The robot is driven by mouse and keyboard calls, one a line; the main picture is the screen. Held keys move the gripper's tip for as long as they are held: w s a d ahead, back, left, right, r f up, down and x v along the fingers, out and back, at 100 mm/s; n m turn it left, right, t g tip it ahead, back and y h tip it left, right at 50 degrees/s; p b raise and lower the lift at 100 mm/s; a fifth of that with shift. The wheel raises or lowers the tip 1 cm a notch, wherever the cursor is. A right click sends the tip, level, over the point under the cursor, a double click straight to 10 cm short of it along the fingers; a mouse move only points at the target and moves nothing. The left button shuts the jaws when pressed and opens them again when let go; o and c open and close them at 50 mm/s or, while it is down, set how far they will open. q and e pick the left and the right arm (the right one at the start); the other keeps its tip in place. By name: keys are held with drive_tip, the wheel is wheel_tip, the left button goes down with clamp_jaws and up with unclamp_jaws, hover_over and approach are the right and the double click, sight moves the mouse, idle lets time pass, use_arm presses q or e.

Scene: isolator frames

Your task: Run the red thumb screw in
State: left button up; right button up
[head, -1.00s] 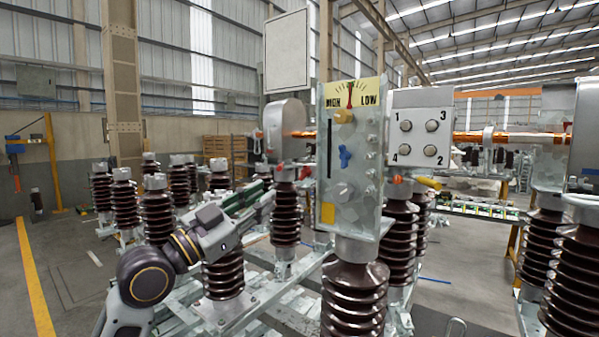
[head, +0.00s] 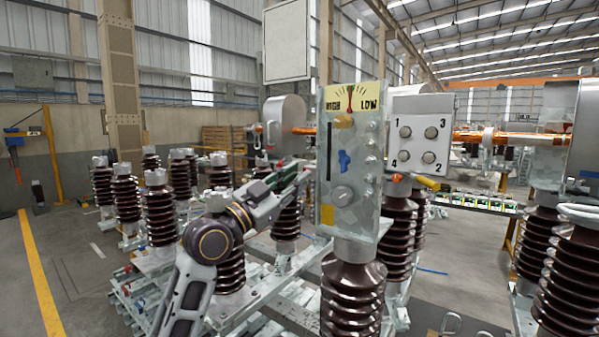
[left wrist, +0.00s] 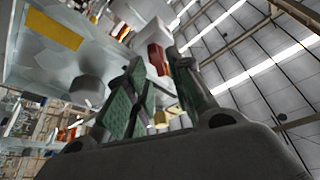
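The red thumb screw shows in the left wrist view as a red block (left wrist: 158,58) just beyond and between my fingertips; I cannot tell whether they touch it. In the head view my left gripper (head: 303,171) is at the left edge of the grey panel (head: 330,225) and covers the spot where the screw sits. My left gripper in the left wrist view (left wrist: 157,62) has its two green-padded fingers apart, with a gap between the tips. The panel carries a HIGH/LOW dial (head: 350,98), a blue knob (head: 344,161) and a grey knob (head: 342,195). My right gripper is not in view.
A white box (head: 417,140) with numbered buttons stands right of the panel. Brown ribbed insulators (head: 352,300) stand below and around it. A grey cylinder housing (head: 287,123) is behind left. A yellow handle (head: 427,183) sticks out at right.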

use_arm(q)
drive_tip(key=shift+x, duration=1)
clamp_jaws()
drive_tip(key=shift+f, duration=0.1)
